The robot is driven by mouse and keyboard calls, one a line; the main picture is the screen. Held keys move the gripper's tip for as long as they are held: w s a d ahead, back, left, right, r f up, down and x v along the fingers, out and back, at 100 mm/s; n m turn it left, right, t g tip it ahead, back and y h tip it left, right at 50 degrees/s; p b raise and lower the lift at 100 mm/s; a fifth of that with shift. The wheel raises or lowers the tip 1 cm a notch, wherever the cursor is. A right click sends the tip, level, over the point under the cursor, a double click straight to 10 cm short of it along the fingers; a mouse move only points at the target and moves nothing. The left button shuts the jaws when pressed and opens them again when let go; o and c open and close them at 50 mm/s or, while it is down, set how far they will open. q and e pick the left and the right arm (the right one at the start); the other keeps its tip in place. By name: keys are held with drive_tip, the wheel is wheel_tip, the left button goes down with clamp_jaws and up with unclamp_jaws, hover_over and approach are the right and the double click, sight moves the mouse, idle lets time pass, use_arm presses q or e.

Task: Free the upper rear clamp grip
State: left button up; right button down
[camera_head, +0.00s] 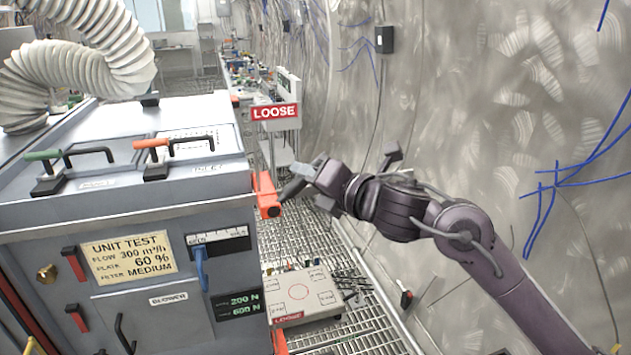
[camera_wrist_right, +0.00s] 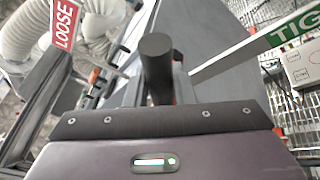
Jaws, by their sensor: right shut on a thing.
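The steel unit (camera_head: 120,215) stands at the left in the head view. An orange clamp (camera_head: 267,196) sits at its upper right corner. A short dark grip (camera_head: 291,189) sticks out from the clamp, tilted up to the right. My right gripper (camera_head: 308,178) is shut on this grip at its outer end. My left gripper is not in view.
A red LOOSE sign (camera_head: 275,112) stands behind the clamp. A pale board (camera_head: 300,294) with a LOOSE label lies low beside the unit. Two handles, green (camera_head: 43,155) and orange (camera_head: 151,143), lie on the unit's top. The curved steel wall (camera_head: 480,110) bounds the right.

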sight(288, 187)
drive_tip(key=a+r+n, duration=0.1)
drive_tip(key=a+r+n+h, duration=0.1)
drive_tip(key=shift+s+n+g+p, duration=0.3)
drive_tip(key=shift+n+p, duration=0.05)
drive_tip(key=shift+n, duration=0.05)
drive_tip(key=shift+s+a+r+n+h, duration=0.25)
drive_tip(key=shift+a+n+h, duration=0.4)
drive_tip(key=shift+n+h, duration=0.05)
drive_tip(key=shift+a+p, duration=0.15)
drive_tip(key=shift+p, duration=0.15)
drive_tip(key=shift+n, duration=0.3)
drive_tip(key=c, duration=1.2)
unclamp_jaws()
drive_tip(key=shift+a, duration=0.1)
drive_tip(key=shift+c, duration=0.2)
drive_tip(key=shift+s+d+r, duration=0.15)
drive_tip(key=shift+s+d, duration=0.2)
drive_tip(key=shift+s, duration=0.05)
drive_tip(key=b+v, duration=0.2)
drive_tip(key=v, duration=0.4)
drive_tip(key=shift+s+r, duration=0.15)
drive_tip(key=shift+s, duration=0.2)
